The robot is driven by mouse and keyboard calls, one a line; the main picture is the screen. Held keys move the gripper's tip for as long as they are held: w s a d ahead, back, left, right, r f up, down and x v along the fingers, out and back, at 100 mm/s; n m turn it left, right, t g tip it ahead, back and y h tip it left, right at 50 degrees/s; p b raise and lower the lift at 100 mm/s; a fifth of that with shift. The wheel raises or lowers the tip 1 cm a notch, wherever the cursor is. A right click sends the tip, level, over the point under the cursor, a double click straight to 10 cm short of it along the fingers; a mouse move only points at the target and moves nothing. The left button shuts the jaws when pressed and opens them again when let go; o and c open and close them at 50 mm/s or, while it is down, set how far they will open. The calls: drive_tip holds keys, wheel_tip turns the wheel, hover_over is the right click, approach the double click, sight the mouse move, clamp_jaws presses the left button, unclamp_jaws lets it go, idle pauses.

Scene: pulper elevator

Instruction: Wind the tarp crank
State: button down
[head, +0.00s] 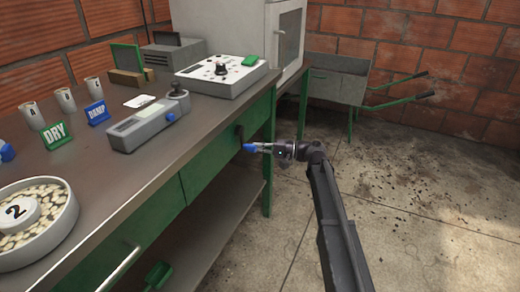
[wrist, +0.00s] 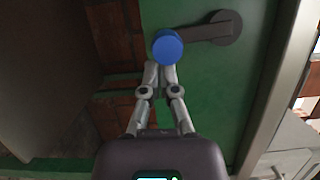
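The crank's blue knob (head: 249,147) stands out from the green bench front, below the worktop. Its dark hub (head: 239,132) is just above and left of it. In the wrist view, the round blue knob (wrist: 168,46) sits at the left end of the dark crank arm (wrist: 201,32), which runs right to the hub (wrist: 226,27). My gripper (head: 262,148) points at the knob; in the wrist view (wrist: 160,70) its fingers are drawn close together. The knob hides the fingertips, so contact cannot be made out. No tarp can be identified.
The metal worktop (head: 150,178) holds a grey meter (head: 150,123), a control box (head: 221,71), cups and a bowl of beans (head: 38,222). A green bench leg (head: 268,180) stands beside my gripper. A wheelbarrow (head: 340,82) is behind. The concrete floor at right is open.

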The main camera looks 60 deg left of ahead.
drive_tip(key=w+d, duration=0.3)
drive_tip(key=w, duration=0.8)
drive_tip(key=shift+f, duration=0.25)
drive_tip(key=shift+w, duration=0.1)
drive_tip(key=shift+d, duration=0.1)
